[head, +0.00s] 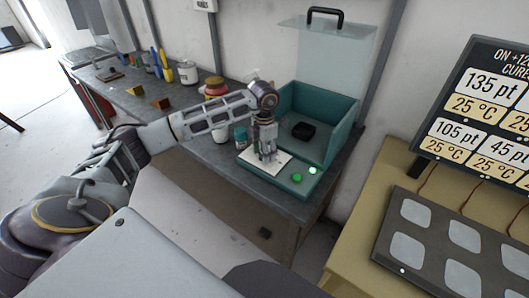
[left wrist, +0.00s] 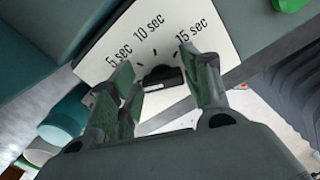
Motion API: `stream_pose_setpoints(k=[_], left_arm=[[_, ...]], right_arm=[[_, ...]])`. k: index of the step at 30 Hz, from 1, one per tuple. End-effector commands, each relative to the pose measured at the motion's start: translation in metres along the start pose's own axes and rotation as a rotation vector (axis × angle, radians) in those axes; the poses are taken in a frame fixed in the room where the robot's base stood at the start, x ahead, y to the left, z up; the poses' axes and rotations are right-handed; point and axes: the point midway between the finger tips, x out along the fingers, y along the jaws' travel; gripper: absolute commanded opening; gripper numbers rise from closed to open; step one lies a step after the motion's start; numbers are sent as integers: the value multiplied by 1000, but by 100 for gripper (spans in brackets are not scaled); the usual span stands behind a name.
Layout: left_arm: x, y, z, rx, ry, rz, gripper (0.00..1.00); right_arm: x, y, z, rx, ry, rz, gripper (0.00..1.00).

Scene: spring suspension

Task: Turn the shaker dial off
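The shaker (head: 326,155) is a teal box with a raised clear lid, at the right end of the grey bench in the head view. Its white dial plate (head: 250,158) is on the front ledge. In the left wrist view the plate (left wrist: 105,45) reads 5 sec, 10 sec and 15 sec around a black dial (left wrist: 165,77). My left gripper (head: 267,157) is over the plate, pointing down. Its fingers (left wrist: 158,75) are open, one on each side of the dial, with no clear contact. I cannot tell where the dial points. My right gripper is not in view.
A dark object (head: 303,131) lies inside the box. A yellow table (head: 362,236) with a grey pad panel (head: 441,270) stands at the right.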

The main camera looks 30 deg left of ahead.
Motion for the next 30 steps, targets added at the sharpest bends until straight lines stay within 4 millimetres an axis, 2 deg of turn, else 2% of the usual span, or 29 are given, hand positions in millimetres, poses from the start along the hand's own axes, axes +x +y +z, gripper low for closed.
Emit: stream_pose_setpoints(k=[2,10,12,17,23,30], left_arm=[[0,0,0,0,1,0,62],[1,-1,0,1,1,-2,62],[1,-1,0,2,1,-2,62],[-4,-1,0,2,0,-1,62],[-22,-1,0,2,-1,0,62],[-56,0,1,1,-2,0,62]], right_arm=[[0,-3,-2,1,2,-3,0],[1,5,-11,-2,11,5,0],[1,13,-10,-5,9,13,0],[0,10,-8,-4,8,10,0],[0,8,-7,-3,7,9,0],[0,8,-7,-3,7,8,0]])
